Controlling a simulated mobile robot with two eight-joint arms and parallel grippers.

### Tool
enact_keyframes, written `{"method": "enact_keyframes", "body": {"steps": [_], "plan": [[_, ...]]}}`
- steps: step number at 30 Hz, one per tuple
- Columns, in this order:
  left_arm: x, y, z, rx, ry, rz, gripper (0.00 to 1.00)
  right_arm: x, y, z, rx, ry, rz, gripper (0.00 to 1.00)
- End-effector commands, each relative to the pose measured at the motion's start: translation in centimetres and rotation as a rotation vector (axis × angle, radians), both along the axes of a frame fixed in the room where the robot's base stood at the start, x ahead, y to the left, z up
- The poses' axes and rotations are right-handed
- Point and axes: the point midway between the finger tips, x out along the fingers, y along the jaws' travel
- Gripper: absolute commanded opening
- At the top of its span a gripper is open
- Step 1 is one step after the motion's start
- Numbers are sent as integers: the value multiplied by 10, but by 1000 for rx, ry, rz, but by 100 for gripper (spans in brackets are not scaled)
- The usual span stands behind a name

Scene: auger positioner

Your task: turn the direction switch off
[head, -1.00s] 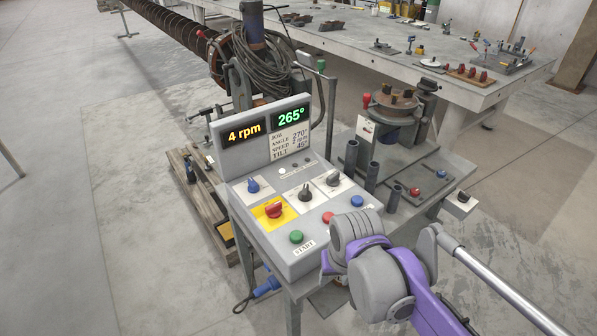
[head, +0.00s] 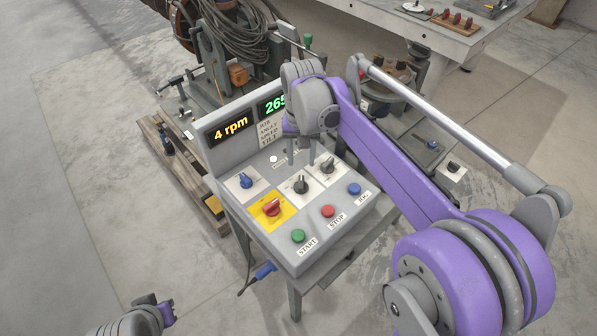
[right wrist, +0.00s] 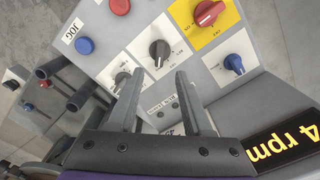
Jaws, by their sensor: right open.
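The control panel (head: 310,240) carries several rotary switches. A black-knobbed switch (head: 301,184) sits mid-panel on a white plate; a second black knob (head: 327,166) is to its upper right. A blue knob (head: 245,181) and a red knob on a yellow plate (head: 271,207) are to the left. I cannot read which is the direction switch. My right gripper (right wrist: 158,75) is open and empty above the panel, the middle black knob (right wrist: 159,48) showing just beyond its fingertips, apart from them. Part of my left arm shows at the bottom left in the head view; its jaws are unclear.
Green START (head: 298,236), red STOP (head: 328,211) and blue JOG (head: 354,188) buttons line the panel's front. The display (head: 230,126) stands upright behind the switches, reading 4 rpm; my right arm partly covers its angle reading.

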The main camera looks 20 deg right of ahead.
Motion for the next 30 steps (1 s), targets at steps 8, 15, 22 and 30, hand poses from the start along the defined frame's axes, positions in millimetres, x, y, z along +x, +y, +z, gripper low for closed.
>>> {"method": "enact_keyframes", "body": {"steps": [8, 15, 22, 30], "plan": [[-2, 0, -5, 0, 3, 0, 0, 0, 0, -55, 0, 0, 1, 50], [-2, 0, -7, 0, 4, 0, 0, 0, 0, -83, 0, -1, 1, 50], [-2, 0, -7, 0, 4, 0, 0, 0, 0, -89, 0, -1, 1, 50], [-2, 0, -7, 0, 4, 0, 0, 0, 0, -89, 0, -1, 1, 27]]}}
